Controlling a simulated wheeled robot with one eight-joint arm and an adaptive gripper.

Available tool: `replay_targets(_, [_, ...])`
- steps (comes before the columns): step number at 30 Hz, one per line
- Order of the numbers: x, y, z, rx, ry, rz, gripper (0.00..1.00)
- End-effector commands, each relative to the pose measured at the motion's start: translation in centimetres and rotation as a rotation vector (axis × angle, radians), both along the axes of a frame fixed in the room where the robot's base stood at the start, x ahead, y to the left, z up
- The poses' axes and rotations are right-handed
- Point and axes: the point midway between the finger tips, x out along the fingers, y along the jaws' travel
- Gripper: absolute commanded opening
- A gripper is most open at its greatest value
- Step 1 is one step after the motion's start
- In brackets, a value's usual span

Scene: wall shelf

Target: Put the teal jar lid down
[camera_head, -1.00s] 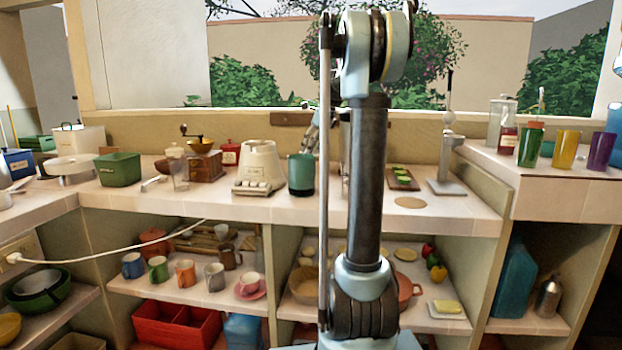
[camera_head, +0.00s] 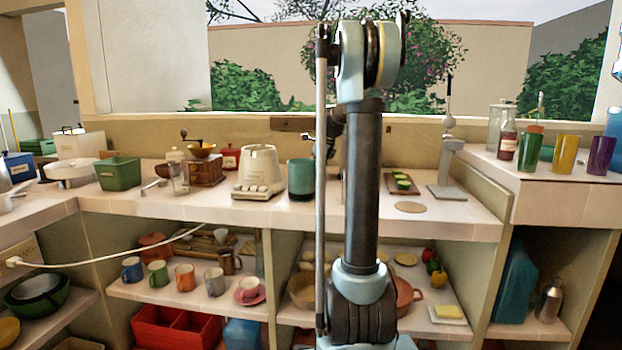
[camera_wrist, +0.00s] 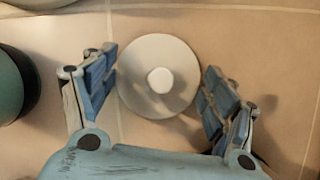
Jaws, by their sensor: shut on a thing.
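The jar lid is a pale grey-white disc (camera_wrist: 158,82) with a small round knob, seen from above in the wrist view. The teal jar (camera_head: 300,178) stands on the counter left of my arm in the head view. Its dark teal side shows at the left edge of the wrist view (camera_wrist: 10,85). The lid is hidden behind my arm in the head view.
A cream appliance (camera_head: 258,172) stands left of the teal jar. Right of my arm are a wooden tray (camera_head: 400,186) with green items, a flat round mat (camera_head: 410,207) and a grey stand (camera_head: 448,190).

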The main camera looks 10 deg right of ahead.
Motion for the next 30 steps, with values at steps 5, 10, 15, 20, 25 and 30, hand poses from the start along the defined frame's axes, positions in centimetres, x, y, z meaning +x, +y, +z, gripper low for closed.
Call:
replay_targets(5, [0.0, 0.0, -0.1, 0.000, 0.000, 0.000, 0.58])
replay_targets(10, [0.0, 0.0, -0.1, 0.000, 0.000, 0.000, 0.98])
replay_targets(15, [0.0, 0.0, -0.1, 0.000, 0.000, 0.000, 0.98])
replay_targets(20, [0.0, 0.0, -0.1, 0.000, 0.000, 0.000, 0.98])
replay_targets(25, [-0.1, -0.2, 0.7, 0.000, 0.000, 0.000, 0.98])
replay_targets(30, [-0.7, -1.0, 3.1, 0.000, 0.000, -0.001, 0.98])
